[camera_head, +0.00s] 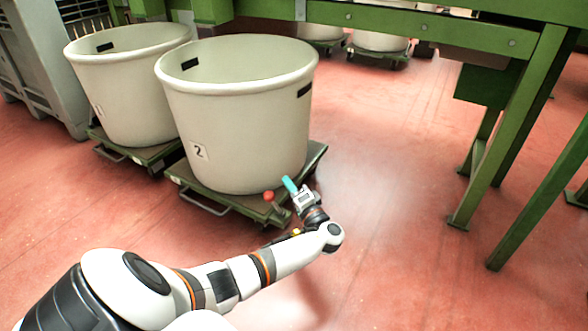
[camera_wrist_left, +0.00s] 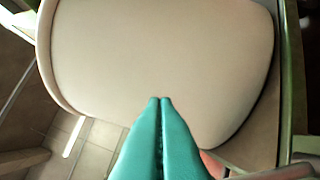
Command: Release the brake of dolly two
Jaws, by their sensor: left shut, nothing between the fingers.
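Dolly two (camera_head: 223,204) is a low green platform with a bent metal handle at its front. It carries a large cream tub (camera_head: 240,125) with a "2" label. A brake lever with a red-orange knob (camera_head: 268,196) stands at the dolly's front right corner. My left gripper (camera_head: 290,185), with teal fingers, is just right of the knob, close to the tub wall; I cannot tell whether it touches the lever. In the left wrist view the teal fingers (camera_wrist_left: 160,103) are shut and empty, with the tub (camera_wrist_left: 160,55) filling the view. A reddish patch (camera_wrist_left: 212,165) shows beside them. My right gripper is not in view.
A second cream tub (camera_head: 128,90) on a green dolly (camera_head: 150,158) stands close on the left. A green steel frame (camera_head: 520,130) with legs stands at the right. Grey crates (camera_head: 50,70) are at the far left. The red floor (camera_head: 400,200) between dolly two and the frame is clear.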

